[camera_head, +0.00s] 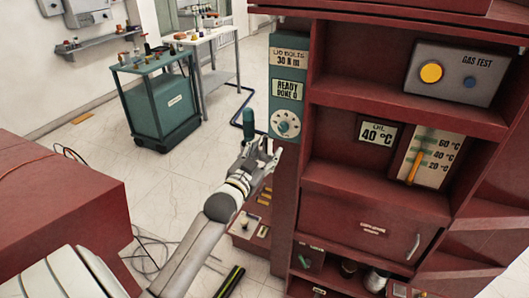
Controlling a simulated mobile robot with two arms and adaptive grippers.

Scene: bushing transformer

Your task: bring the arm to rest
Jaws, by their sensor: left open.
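My left arm comes in from the lower left. My left gripper (262,150) is open, in front of the left edge of the red transformer cabinet (375,190), just below a green panel (289,90) with a dial (286,124). A dark green upright handle-like piece (248,124) shows just behind or beside the fingers; I cannot tell whether they touch it. Nothing is clearly held. My right gripper is out of view.
A green cart (160,100) with small items on top stands at the back left, with a white table (217,75) behind it. A red block (55,205) fills the left side. Cables (150,250) lie on the floor. Pale floor (150,185) is open between block and cabinet.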

